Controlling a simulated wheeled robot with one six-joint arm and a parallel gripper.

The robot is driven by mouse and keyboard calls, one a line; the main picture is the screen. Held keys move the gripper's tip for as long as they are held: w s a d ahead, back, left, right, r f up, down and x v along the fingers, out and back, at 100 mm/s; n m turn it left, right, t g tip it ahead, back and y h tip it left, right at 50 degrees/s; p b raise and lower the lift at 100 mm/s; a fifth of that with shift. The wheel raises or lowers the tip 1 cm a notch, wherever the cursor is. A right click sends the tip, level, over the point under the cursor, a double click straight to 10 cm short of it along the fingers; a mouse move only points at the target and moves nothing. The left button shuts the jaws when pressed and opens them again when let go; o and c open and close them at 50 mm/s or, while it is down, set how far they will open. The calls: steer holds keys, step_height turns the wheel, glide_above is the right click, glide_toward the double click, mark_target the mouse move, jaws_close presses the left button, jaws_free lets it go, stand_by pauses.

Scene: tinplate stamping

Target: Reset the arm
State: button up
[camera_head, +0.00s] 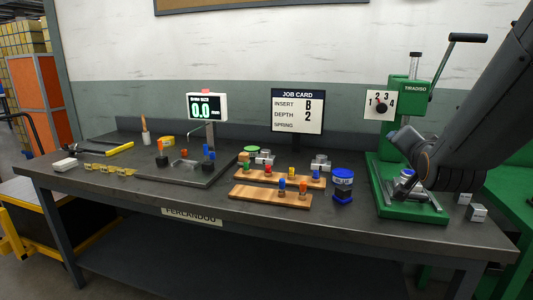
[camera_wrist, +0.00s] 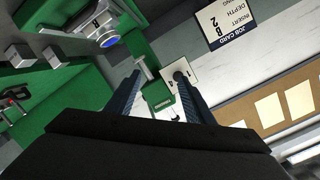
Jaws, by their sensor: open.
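My gripper (camera_wrist: 157,84) is open, its two dark fingers spread with nothing between them in the wrist view. In the head view my arm comes down from the upper right, and its wrist end is in front of the green press (camera_head: 388,170), hiding part of it. A small metal part with a blue top (camera_head: 406,176) sits low on the press. In the wrist view, a metal piece with a blue ring (camera_wrist: 108,38) shows at the upper left, and a green part of the press (camera_wrist: 158,97) lies beyond the fingers.
The dark bench (camera_head: 240,222) holds wooden racks (camera_head: 270,193) with coloured pieces, a blue-lidded jar (camera_head: 342,184), a display reading 0.0 (camera_head: 207,107) and a job card (camera_head: 297,111) showing insert B, depth 2. Small metal blocks (camera_head: 478,212) lie right of the press.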

steer(key=s+a+f+n+g+y, duration=0.1)
steer(key=s+a+f+n+g, duration=0.3)
steer(key=f, duration=0.4)
steer(key=s+a+f+n+g+y, duration=0.1)
steer(key=s+a+f+g+y, duration=0.1)
steer(key=s+a+f+g, duration=0.45)
steer(key=s+a+f+n+g, duration=0.2)
steer(key=s+f+n, duration=0.1)
steer(key=s, duration=0.4)
steer(key=s+a+f+n+g+p, duration=0.1)
steer(key=s+a+f+n+g, duration=0.1)
steer(key=s, duration=0.4)
step_height(320, 180, down, 3)
steer(key=shift+s+a+r+n+g+y, duration=0.1)
steer(key=shift+s+a+n+g+y, duration=0.3)
steer(key=shift+a+g, duration=0.1)
steer(key=shift+c, duration=0.3)
